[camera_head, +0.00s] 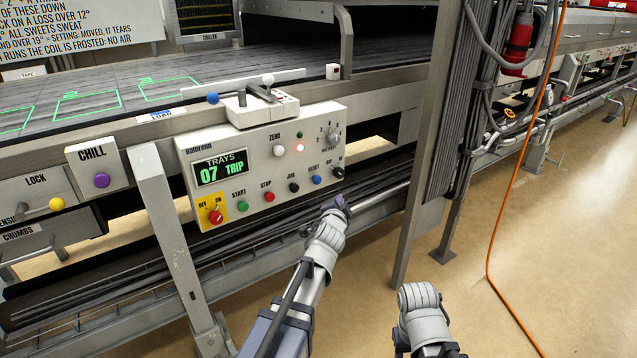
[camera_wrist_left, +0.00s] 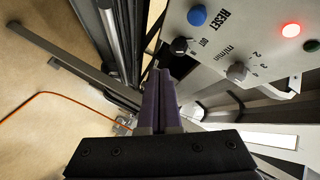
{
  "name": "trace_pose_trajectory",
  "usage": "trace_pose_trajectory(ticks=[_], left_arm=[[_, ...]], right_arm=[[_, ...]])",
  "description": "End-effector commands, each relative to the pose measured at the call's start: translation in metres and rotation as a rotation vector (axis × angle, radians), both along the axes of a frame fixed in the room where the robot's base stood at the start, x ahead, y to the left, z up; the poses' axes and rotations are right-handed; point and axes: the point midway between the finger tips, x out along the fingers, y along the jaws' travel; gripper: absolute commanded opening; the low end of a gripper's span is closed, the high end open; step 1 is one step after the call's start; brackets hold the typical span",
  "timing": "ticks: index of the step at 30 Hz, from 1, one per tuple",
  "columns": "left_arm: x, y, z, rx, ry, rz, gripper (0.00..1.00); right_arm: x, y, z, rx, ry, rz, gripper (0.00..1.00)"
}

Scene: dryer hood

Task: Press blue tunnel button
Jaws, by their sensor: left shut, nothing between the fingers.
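The blue button (camera_head: 317,180), under the word RESET, is on the sloped front of the pale control panel (camera_head: 250,150), between a black button and a black knob. It also shows in the left wrist view (camera_wrist_left: 197,16), at the top. My left gripper (camera_head: 342,200) has purple fingers, shut and empty, just below the black knob (camera_head: 338,173) and to the lower right of the blue button. In the left wrist view the fingers (camera_wrist_left: 160,100) point up beside that knob, apart from the blue button. My right arm shows at lower right, but its fingers do not.
The panel also has a green button (camera_head: 242,206), a red button (camera_head: 269,197), a black button (camera_head: 293,188) and a red rotary switch (camera_head: 215,216). Its display (camera_head: 221,169) reads TRAYS 07 TRIP. A red lamp (camera_head: 300,148) is lit. A grey post (camera_head: 428,150) stands to the right.

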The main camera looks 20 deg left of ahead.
Motion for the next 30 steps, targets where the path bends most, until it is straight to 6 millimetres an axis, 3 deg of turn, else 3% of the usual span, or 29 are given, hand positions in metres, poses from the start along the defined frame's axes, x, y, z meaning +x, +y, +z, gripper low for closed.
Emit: trace_pose_trajectory(ticks=[15,30], left_arm=[[0.041,0.052,0.000,0.000,0.000,0.002,0.00],[0.050,0.065,0.000,-0.001,0.000,0.001,0.00]], right_arm=[[0.000,0.000,0.000,0.000,0.000,0.000,0.50],[0.000,0.000,0.000,0.000,0.000,0.000,0.50]])
